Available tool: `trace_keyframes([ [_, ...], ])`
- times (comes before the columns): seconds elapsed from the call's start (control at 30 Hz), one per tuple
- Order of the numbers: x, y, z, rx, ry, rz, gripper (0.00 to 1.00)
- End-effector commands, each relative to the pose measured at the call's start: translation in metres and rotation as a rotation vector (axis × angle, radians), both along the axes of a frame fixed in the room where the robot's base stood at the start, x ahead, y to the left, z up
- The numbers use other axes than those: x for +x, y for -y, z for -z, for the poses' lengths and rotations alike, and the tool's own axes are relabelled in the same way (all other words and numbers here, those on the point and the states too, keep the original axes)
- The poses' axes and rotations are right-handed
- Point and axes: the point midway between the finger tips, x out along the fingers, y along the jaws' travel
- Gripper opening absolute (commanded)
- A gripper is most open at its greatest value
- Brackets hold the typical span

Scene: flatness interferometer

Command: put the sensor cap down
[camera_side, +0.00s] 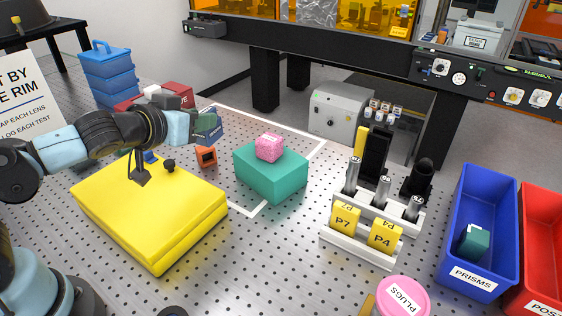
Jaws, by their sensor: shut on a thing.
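My gripper (140,178) is small and dark grey in this view. It hangs from my wrist over the left-middle part of the yellow block (150,221), pointing down. It is shut on a small dark thing, taken as the sensor cap. The cap's outline blends with the dark fingers and I cannot make out its shape. I cannot tell whether it touches the yellow top. A small black knob-shaped piece (169,165) shows just right of my gripper.
A teal block (270,180) with a pink cube (269,147) on it stands right of the yellow block. An orange piece (206,156) lies between them. A white rack (356,251), a blue bin (478,220) and a red bin (540,250) are farther right.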

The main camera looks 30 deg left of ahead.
Motion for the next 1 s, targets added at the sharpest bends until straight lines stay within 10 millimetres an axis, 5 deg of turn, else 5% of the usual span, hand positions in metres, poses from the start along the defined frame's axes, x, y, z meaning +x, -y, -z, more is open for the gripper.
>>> trace_keyframes([
  [0.6,0.002,-0.009,-0.035,0.002,-0.001,0.168,0.05],
  [1.0,-0.031,-0.009,0.006,0.003,-0.002,0.172,0.05],
])
